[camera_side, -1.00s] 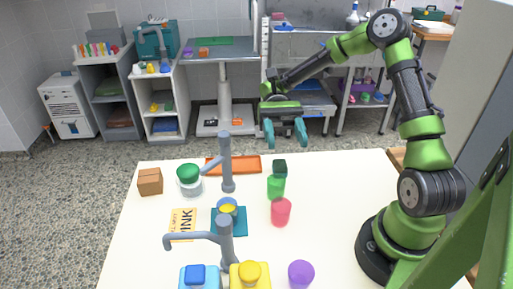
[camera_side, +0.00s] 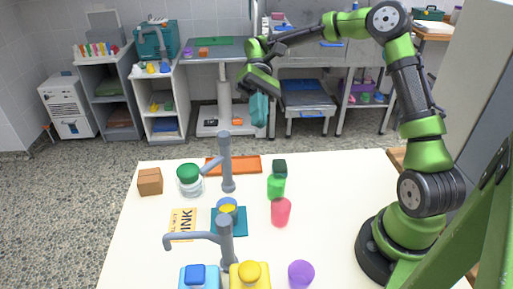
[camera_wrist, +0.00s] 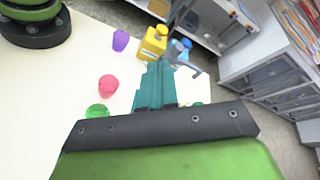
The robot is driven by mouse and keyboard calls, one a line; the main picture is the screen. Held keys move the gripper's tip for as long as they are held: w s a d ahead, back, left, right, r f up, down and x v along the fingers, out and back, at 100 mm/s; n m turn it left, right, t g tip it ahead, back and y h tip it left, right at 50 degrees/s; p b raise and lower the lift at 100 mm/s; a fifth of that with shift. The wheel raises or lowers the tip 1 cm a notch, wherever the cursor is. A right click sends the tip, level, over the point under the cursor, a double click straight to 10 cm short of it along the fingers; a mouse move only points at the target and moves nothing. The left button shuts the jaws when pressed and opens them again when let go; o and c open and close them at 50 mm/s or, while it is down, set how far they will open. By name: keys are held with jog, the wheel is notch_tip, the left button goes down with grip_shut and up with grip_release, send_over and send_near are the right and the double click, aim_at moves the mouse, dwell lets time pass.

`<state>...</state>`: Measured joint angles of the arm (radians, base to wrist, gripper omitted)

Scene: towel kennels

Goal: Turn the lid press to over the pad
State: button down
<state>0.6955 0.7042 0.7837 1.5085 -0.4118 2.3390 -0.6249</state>
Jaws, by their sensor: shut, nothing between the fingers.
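Two grey posts with side arms stand on the white table. The far post (camera_side: 227,170) has a short arm pointing left toward a jar with a green lid (camera_side: 188,174). The near post (camera_side: 226,240) has a longer arm reaching left, with a bent-down tip. I cannot tell for certain which is the lid press. The teal pad (camera_side: 238,222) lies between them, with a blue and yellow round piece (camera_side: 227,206) on it. My gripper (camera_side: 259,110) is shut and empty, high beyond the table's far edge; its teal fingers also show in the wrist view (camera_wrist: 155,85).
A pink cup (camera_side: 281,212), a green cup (camera_side: 276,187), a purple cup (camera_side: 301,274), a yellow bottle (camera_side: 249,276) and a blue one (camera_side: 200,278) stand around.

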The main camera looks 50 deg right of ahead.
jog(key=w+a+r+n+t+h, duration=0.1)
jog(key=w+r+n+t+h, duration=0.15)
jog(key=w+n+t, duration=0.85)
jog(key=a+f+g, duration=0.1)
jog(key=a+f, duration=0.3)
jog(key=f, duration=0.4)
jog(key=w+a+f+n+g, duration=0.1)
jog(key=a+f+g, duration=0.1)
jog(key=a+f, duration=0.3)
jog(key=shift+f, duration=1.4)
